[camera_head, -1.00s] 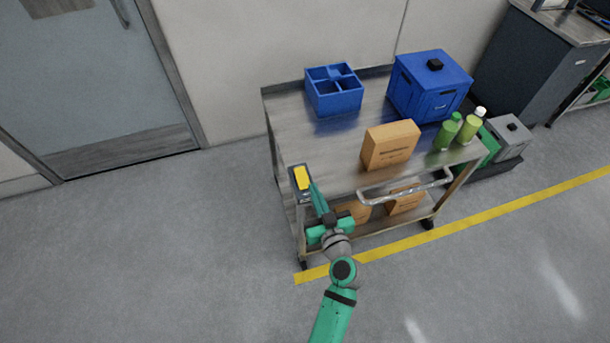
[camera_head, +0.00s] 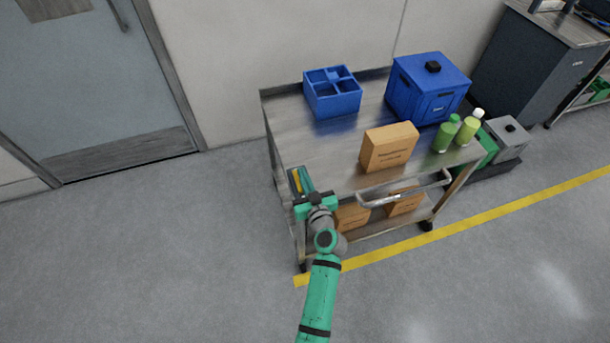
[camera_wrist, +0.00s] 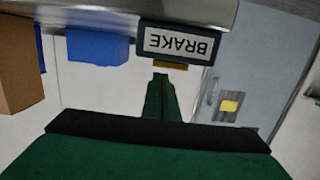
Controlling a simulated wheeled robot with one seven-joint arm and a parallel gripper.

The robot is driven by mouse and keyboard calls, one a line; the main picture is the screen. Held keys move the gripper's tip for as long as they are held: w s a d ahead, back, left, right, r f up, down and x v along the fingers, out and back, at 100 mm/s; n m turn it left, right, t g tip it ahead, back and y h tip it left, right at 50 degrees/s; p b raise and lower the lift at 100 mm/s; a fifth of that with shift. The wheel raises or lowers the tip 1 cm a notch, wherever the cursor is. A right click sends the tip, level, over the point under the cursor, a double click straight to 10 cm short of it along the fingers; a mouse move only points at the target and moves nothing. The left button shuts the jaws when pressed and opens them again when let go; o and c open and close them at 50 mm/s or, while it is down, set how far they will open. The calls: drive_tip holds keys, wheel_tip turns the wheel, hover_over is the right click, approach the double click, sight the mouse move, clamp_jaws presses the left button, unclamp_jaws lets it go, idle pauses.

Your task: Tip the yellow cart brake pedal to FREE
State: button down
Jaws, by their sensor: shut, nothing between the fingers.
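The yellow brake pedal (camera_head: 296,182) sits in a dark housing at the cart's near left corner in the head view, partly hidden by my gripper. In the wrist view a thin strip of the yellow pedal (camera_wrist: 171,65) shows under a plate lettered BRAKE (camera_wrist: 180,44), which appears upside down. My gripper (camera_head: 305,178) is shut and empty, with its fingertips at the pedal. In the wrist view the fingertips (camera_wrist: 160,78) are just below the yellow strip; I cannot tell whether they touch it. No FREE marking is readable.
The steel cart (camera_head: 345,160) carries a blue divided bin (camera_head: 333,92), a blue lidded box (camera_head: 428,88), a cardboard box (camera_head: 388,147) and green bottles (camera_head: 447,133). A push handle (camera_head: 405,190) juts from its near side. The floor to the left is clear.

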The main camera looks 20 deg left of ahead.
drive_tip(key=shift+f, duration=0.35)
drive_tip(key=shift+f, duration=0.1)
drive_tip(key=shift+w+a+f, duration=0.1)
drive_tip(key=shift+w+f, duration=0.05)
drive_tip(key=shift+f, duration=0.15)
drive_tip(key=shift+r, duration=0.1)
drive_tip(key=r, duration=0.4)
drive_tip(key=shift+w+a+r, duration=0.1)
drive_tip(key=shift+w+r, duration=0.1)
drive_tip(key=r+v, duration=0.2)
drive_tip(key=v, duration=0.7)
drive_tip(key=shift+s, duration=0.2)
